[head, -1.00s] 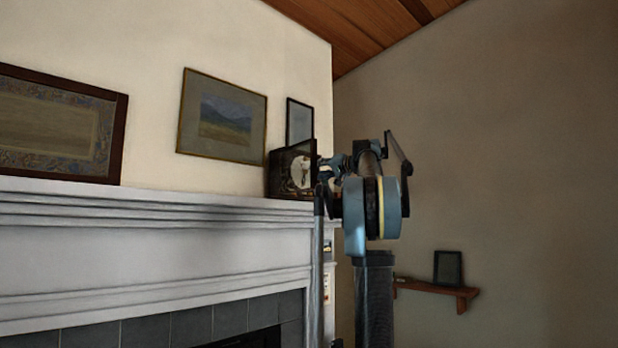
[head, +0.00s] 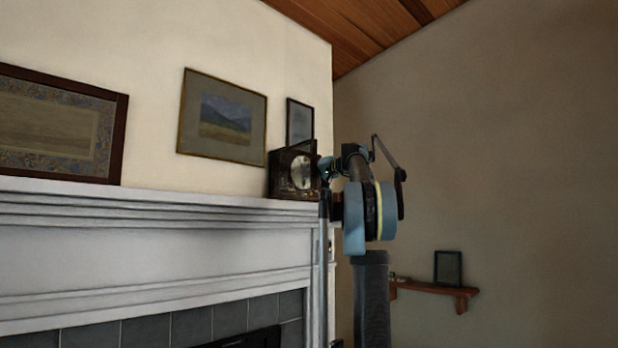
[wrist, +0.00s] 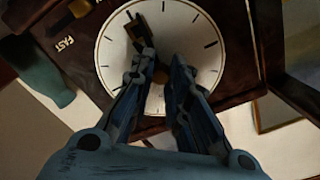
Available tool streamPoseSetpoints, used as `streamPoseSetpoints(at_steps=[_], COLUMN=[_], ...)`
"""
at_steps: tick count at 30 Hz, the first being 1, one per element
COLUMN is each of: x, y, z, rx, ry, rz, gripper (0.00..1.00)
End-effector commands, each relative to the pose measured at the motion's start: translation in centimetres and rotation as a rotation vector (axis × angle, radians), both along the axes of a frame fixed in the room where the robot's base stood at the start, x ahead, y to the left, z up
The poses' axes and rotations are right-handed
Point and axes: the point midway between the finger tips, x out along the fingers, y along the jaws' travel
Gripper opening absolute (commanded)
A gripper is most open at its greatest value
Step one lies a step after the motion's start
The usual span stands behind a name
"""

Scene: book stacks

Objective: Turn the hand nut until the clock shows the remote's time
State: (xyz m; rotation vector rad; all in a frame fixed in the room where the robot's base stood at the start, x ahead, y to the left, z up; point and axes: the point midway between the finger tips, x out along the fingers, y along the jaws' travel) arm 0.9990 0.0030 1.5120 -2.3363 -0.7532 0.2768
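The clock (head: 294,172) is a dark wooden case with a pale round dial, at the right end of the mantel. In the wrist view its white dial (wrist: 205,75) fills the upper middle, with black hour marks and FAST lettered on the case. My gripper (wrist: 160,52) is in front of the dial, its fingers apart with pale dial showing between them. A dark pointed piece by the left fingertip may be a clock hand. The hand nut cannot be made out. I cannot tell whether the fingers touch anything. No remote can be clearly identified.
The white mantel (head: 150,200) runs below framed pictures. A small wooden shelf (head: 435,289) on the right wall bears a dark frame (head: 448,267) and a small unclear object. Open air lies right of my arm.

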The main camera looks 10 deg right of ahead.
Motion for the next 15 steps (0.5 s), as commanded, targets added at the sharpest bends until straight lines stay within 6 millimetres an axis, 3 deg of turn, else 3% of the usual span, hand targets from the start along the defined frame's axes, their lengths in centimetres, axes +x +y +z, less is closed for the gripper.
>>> streamPoseSetpoints(at_steps=[15], x=[0.03], y=[-0.12], z=[-0.19], rx=[0.078], ry=[0.060], rz=[-0.001], gripper=[0.00])
